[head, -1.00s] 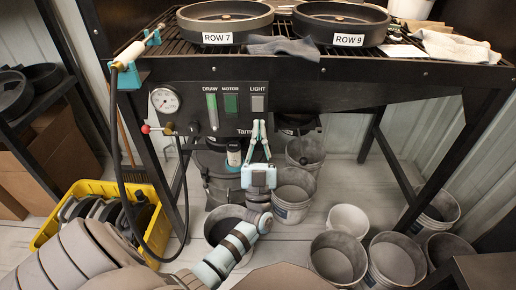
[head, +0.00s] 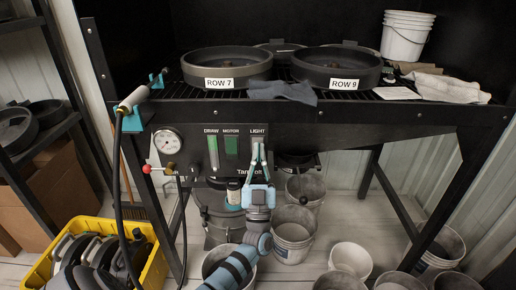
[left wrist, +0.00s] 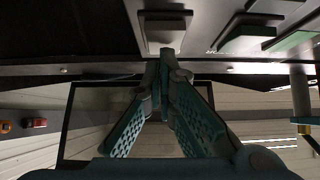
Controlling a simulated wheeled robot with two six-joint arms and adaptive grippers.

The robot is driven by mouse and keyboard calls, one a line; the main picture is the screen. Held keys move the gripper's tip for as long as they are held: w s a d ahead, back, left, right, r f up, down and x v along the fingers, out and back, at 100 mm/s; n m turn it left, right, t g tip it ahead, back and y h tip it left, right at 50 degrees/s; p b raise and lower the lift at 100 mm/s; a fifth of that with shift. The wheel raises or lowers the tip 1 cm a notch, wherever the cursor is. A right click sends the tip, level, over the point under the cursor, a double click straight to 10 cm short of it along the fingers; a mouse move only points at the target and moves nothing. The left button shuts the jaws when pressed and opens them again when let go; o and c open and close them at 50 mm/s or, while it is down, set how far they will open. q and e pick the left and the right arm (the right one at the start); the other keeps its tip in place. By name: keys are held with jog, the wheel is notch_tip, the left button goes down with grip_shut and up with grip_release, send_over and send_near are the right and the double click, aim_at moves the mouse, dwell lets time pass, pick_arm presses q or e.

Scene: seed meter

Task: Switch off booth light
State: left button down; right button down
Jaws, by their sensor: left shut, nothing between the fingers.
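The control panel (head: 196,149) hangs under the front of the bench. It carries labels DRAW, MOTOR and LIGHT. The light switch (head: 258,132) is a pale grey rocker under the LIGHT label; its lower part is covered by my fingertips in the head view. It shows whole in the left wrist view (left wrist: 165,30). My left gripper (head: 258,147) is shut and empty, its fingertips at the lower edge of the switch. The wrist view shows the fingertips (left wrist: 166,54) just beside the switch; I cannot tell whether they touch. My right gripper is not in view.
The green motor switch (head: 231,146) sits just left of the light switch, beside the draw gauge (head: 213,152). A pressure gauge (head: 167,142) and red-knobbed valve (head: 146,169) are further left. Black pans (head: 226,68) stand on the bench above. Buckets (head: 293,233) stand below.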

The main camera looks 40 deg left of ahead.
pick_arm(q)
jog(key=b+v, duration=0.1)
jog(key=v, duration=1)
jog(key=shift+s+d+f, duration=0.2)
jog(key=shift+s, duration=0.1)
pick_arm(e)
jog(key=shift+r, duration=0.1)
